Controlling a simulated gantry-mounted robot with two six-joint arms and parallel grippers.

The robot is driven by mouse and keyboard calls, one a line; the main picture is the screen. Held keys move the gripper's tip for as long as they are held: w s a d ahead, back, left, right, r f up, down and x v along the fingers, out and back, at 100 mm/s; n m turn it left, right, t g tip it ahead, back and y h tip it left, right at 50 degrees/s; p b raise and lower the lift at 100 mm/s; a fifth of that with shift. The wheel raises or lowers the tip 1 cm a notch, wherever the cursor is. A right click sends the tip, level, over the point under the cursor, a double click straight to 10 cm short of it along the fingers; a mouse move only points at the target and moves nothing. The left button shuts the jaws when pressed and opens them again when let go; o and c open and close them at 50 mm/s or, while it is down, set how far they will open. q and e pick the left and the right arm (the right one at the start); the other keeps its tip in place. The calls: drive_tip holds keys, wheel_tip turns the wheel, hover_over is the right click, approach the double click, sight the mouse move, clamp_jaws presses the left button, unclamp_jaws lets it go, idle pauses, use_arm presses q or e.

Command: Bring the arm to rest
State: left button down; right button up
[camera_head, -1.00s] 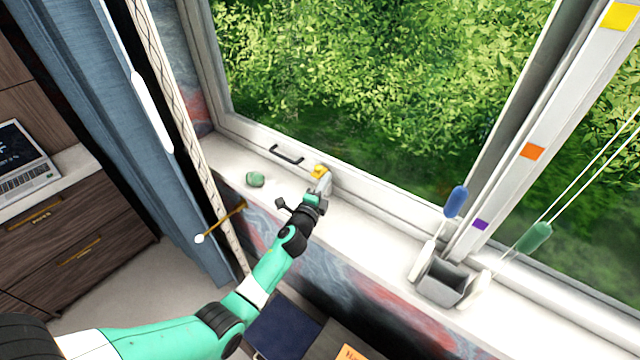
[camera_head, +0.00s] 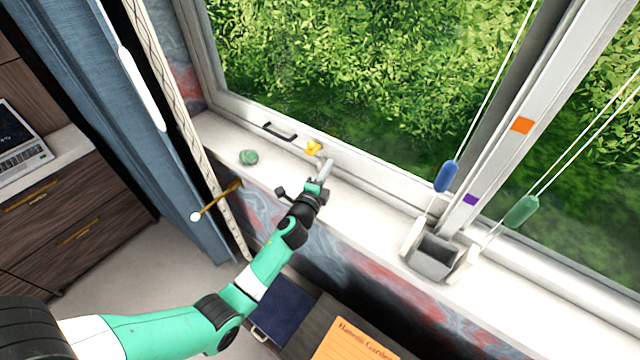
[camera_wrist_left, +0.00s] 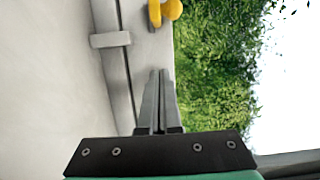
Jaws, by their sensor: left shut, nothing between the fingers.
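My left arm, teal with white and black bands, reaches in from the lower left. Its gripper (camera_head: 325,172) is above the white window sill (camera_head: 375,218), a little in front of the window frame. In the left wrist view the fingers (camera_wrist_left: 158,85) are pressed together with nothing between them. A yellow knob (camera_head: 313,147) on the window frame is just beyond the gripper and apart from it; it also shows at the top of the left wrist view (camera_wrist_left: 165,12). My right gripper is not in view.
A green stone (camera_head: 248,157) lies on the sill, left of the gripper. A black handle (camera_head: 279,132) is on the frame. A grey box (camera_head: 433,258), a blue weight (camera_head: 446,176) and a green weight (camera_head: 521,211) on cords are at the right. A blue curtain (camera_head: 150,170) hangs at the left.

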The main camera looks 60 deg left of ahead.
use_arm(q)
drive_tip(key=v, duration=0.8)
drive_tip(key=shift+s+a+r+p, duration=0.15)
drive_tip(key=shift+s+a+p, duration=0.05)
drive_tip(key=shift+a+p, duration=0.15)
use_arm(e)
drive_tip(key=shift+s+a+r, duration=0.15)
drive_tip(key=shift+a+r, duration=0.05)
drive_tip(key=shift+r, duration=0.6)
use_arm(q)
drive_tip(key=shift+w+d, duration=0.1)
